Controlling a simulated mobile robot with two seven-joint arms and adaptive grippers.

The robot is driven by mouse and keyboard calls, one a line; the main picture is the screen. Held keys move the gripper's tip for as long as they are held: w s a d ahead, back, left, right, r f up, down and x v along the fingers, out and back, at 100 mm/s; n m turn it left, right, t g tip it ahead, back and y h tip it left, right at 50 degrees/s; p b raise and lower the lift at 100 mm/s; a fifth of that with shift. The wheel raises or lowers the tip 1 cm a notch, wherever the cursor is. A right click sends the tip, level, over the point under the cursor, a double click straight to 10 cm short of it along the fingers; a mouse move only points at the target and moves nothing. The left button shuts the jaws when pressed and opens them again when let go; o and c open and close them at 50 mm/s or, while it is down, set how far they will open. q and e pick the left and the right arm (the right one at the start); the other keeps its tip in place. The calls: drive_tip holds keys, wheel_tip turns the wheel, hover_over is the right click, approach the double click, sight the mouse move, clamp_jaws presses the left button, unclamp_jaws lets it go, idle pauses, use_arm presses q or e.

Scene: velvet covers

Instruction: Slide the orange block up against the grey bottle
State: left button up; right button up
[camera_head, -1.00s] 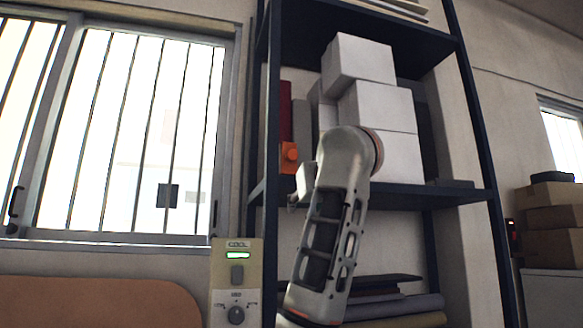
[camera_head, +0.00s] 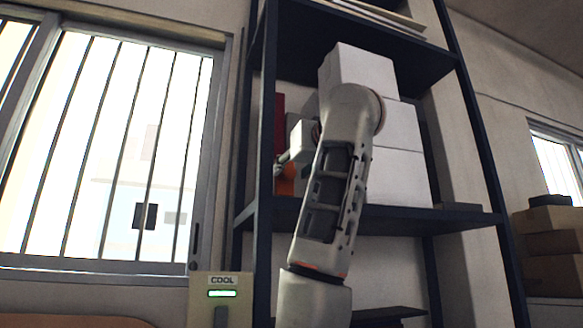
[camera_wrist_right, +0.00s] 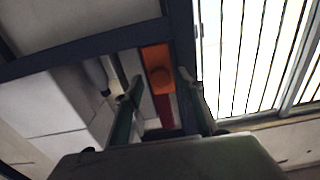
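The orange block (camera_head: 287,186) stands at the left end of the shelf in the head view, partly covered by my right gripper (camera_head: 282,161). The block also shows in the right wrist view (camera_wrist_right: 157,67), ahead of the gap between my two fingers. My right gripper (camera_wrist_right: 158,103) has its fingers apart, with nothing visibly held; I cannot tell whether a finger touches the block. No grey bottle is clearly recognisable. A pale grey upright shape (camera_wrist_right: 113,68) is beside the block in the wrist view, and I cannot tell whether it is the bottle. My left gripper is out of view.
A red upright object (camera_head: 279,118) stands close to the orange block. White boxes (camera_head: 402,150) are stacked to the right on the dark shelf (camera_head: 440,217). A dark shelf post (camera_head: 266,130) is close on the left, with a barred window (camera_head: 120,150) beyond.

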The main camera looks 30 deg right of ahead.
drive_tip(key=shift+x, duration=0.85)
clamp_jaws()
drive_tip(key=shift+d, duration=0.2)
use_arm(q)
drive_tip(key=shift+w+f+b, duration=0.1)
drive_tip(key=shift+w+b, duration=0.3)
drive_tip(key=shift+b, duration=0.25)
use_arm(e)
drive_tip(key=s+d, duration=0.3)
drive_tip(key=d, duration=1.1)
drive_tip(key=shift+s, duration=0.25)
drive_tip(key=shift+r, duration=0.1)
unclamp_jaws()
drive_tip(key=shift+a, duration=0.1)
